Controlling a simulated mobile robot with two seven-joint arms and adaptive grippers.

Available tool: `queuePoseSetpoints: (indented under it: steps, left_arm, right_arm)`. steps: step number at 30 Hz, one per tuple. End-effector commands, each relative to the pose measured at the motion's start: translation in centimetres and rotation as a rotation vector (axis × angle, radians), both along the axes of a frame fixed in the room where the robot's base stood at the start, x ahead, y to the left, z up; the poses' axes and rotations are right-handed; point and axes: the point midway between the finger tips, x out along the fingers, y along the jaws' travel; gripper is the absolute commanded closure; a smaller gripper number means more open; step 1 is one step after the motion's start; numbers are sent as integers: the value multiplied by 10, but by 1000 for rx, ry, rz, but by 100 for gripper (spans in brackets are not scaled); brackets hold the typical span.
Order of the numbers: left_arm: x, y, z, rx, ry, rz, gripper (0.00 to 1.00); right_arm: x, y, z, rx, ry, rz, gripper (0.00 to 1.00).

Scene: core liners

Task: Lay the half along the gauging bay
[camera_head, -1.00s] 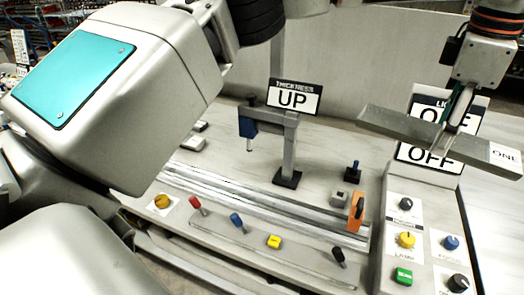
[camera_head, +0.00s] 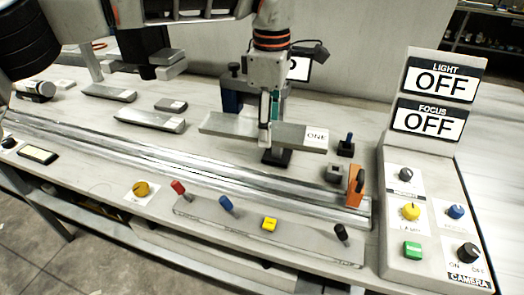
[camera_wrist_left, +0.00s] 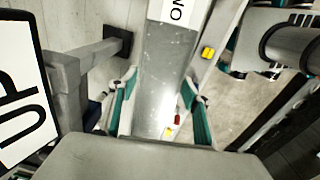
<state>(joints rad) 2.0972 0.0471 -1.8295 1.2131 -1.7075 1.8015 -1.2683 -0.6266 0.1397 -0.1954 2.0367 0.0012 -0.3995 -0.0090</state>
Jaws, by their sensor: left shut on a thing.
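The half is a long grey metal piece with a white ONE label (camera_head: 228,125). My left gripper (camera_head: 268,118) is shut on it near its middle and holds it roughly level above the bench. In the left wrist view the half (camera_wrist_left: 168,75) runs between the teal-padded fingers (camera_wrist_left: 158,108), its label at the top edge. The gauging bay appears to be the long channel between metal rails (camera_head: 200,165), in front of and below the half. An orange piece (camera_head: 355,187) stands at its right end. My right gripper is not in view.
Two grey pieces (camera_head: 150,119) (camera_head: 108,93) lie on the bench at left. The thickness gauge stand (camera_head: 231,92) is behind my gripper, partly hidden. A panel at right carries OFF signs (camera_head: 432,118).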

Motion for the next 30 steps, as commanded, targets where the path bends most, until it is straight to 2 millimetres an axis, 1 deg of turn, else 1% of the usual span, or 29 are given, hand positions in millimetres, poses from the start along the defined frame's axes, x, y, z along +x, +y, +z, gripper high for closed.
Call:
queuePoseSetpoints:
  steps: [1, 3, 6, 14, 21, 30]
  left_arm:
    - [1, -1, -24, 0, 18, -22, 95]
    - [0, -2, -40, -3, 28, -47, 95]
    - [0, -2, -53, -4, 37, -70, 95]
    - [-1, -2, -68, -6, 41, -81, 95]
    - [-1, -1, -93, -5, 43, -80, 95]
    - [-1, -2, -117, -5, 42, -81, 95]
  right_arm:
    - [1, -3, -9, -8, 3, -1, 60]
    - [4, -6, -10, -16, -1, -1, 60]
    - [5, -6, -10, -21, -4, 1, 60]
    - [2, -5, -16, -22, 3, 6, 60]
    - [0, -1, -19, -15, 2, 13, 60]
    - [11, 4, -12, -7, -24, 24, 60]
